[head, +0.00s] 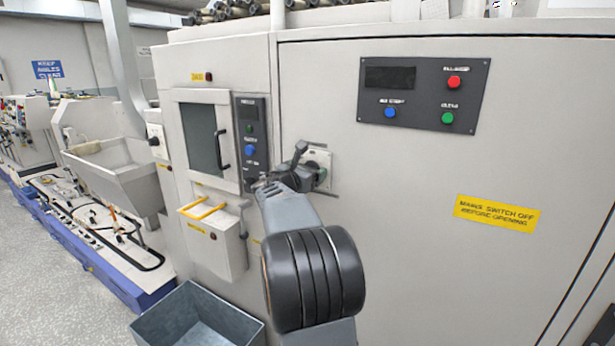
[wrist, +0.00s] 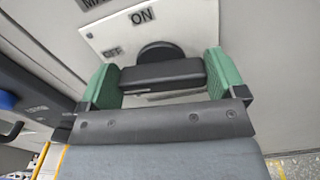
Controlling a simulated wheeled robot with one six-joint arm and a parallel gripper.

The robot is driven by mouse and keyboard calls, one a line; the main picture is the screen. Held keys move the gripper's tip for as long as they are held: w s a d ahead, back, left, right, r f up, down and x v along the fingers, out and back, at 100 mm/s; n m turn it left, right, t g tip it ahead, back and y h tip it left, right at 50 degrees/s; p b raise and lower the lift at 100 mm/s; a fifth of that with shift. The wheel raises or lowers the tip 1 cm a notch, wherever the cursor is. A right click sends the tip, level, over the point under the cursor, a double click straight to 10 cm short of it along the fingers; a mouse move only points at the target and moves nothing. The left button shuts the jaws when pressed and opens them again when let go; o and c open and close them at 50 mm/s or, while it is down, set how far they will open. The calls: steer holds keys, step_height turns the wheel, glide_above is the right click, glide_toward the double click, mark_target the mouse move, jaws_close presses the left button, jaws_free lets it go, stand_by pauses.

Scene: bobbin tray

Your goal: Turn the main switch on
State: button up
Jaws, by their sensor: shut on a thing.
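The main switch has a pale plate (head: 326,158) on the front of the big grey cabinet. In the wrist view the plate (wrist: 100,36) carries an ON label (wrist: 142,15) and an OFF label (wrist: 112,51). A black round hub with a black bar handle (wrist: 162,73) stands out from it. My gripper (head: 309,166) is at the switch. Its green pads sit on either side of the handle, and it is shut on it. My arm and gripper hide much of the switch in the head view. I cannot tell which label the handle points to.
A dark panel (head: 424,92) with red, blue and green buttons is at upper right, above a yellow warning label (head: 497,214). A windowed door (head: 202,138) and a button strip (head: 251,140) are left of the switch. An open grey bin (head: 197,322) stands on the floor.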

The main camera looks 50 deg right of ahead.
steer(key=m+b, duration=0.1)
steer(key=b, duration=0.1)
steer(key=m+b, duration=0.2)
steer(key=b, duration=0.1)
steer(key=shift+s+f+m, duration=0.1)
steer(key=shift+f+m, duration=0.2)
steer(key=shift+f, duration=0.05)
steer(key=m+b, duration=0.4)
steer(key=b, duration=0.1)
steer(key=shift+s+m, duration=0.1)
steer(key=shift+m, duration=0.2)
steer(key=m+b, duration=0.4)
steer(key=shift+s+f+b, duration=0.1)
steer(key=shift+b, duration=0.2)
steer(key=shift+m+b, duration=1.4)
steer(key=shift+m, duration=0.6)
steer(key=o, duration=0.6)
steer(key=shift+o, duration=0.2)
